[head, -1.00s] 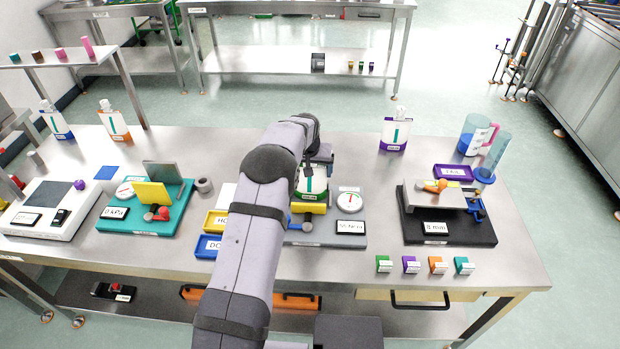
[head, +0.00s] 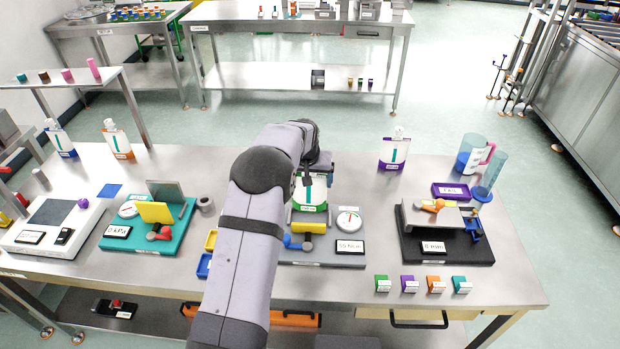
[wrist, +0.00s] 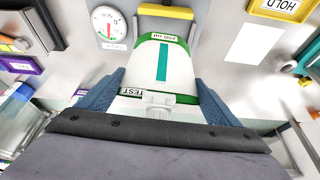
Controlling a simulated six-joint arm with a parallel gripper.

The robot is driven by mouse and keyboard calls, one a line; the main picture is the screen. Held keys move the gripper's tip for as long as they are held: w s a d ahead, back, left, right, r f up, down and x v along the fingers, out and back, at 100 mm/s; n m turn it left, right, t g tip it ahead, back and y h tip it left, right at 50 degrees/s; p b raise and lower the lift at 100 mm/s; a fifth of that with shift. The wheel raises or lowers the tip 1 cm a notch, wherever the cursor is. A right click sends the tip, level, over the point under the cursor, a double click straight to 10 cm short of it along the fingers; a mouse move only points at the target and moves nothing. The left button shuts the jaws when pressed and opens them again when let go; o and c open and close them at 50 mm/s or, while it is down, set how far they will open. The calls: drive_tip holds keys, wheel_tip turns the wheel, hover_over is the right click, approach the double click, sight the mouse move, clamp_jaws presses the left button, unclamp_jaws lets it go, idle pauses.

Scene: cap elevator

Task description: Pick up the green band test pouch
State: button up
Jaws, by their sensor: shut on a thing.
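The green band test pouch (wrist: 160,62) is white with a teal stripe, green bands and a pale cap towards me in the wrist view. My gripper (wrist: 157,88) has one blue finger on each side of it and is shut on it. In the head view the pouch (head: 312,194) hangs below my gripper (head: 318,165), over the grey seal station (head: 325,252) with its yellow bar (head: 308,227) and dial (head: 348,220). My arm hides part of the gripper. The gap under the pouch is hard to judge.
A teal press station (head: 150,232) stands left, and a black-based station (head: 445,248) right. A purple-band pouch (head: 394,152) stands at the back. Jugs (head: 472,155) and a purple tray (head: 450,190) are at the right. Small coloured blocks line the front edge.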

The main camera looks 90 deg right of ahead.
drive_tip(key=a+b, duration=0.4)
drive_tip(key=a, duration=1.1)
drive_tip(key=shift+w+a, duration=0.25)
drive_tip(key=shift+w, duration=0.15)
drive_tip(key=w+a+f+n+t, duration=0.1)
drive_tip(key=w+a+n, duration=0.3)
drive_tip(key=w, duration=0.7)
drive_tip(key=w+a+f+n+t+y, duration=0.1)
drive_tip(key=w+a+n, duration=0.1)
drive_tip(key=w+a, duration=0.7)
drive_tip(key=w+a+f+n+t, duration=0.1)
drive_tip(key=w+a+n, duration=0.2)
drive_tip(key=w, duration=1)
drive_tip(key=w+a+n+y, duration=0.1)
drive_tip(key=w+a+n, duration=0.2)
drive_tip(key=a, duration=0.7)
drive_tip(key=w+a+r+n+t+y, duration=0.1)
drive_tip(key=w+a+n, duration=0.2)
drive_tip(key=w+a, duration=0.3)
drive_tip(key=w+a+n+y, duration=0.1)
drive_tip(key=w+a+n, duration=0.2)
drive_tip(key=a, duration=1.2)
drive_tip(key=shift+w+r+n+t, duration=0.3)
drive_tip(key=shift+w+t, duration=0.1)
drive_tip(key=shift+w, duration=0.35)
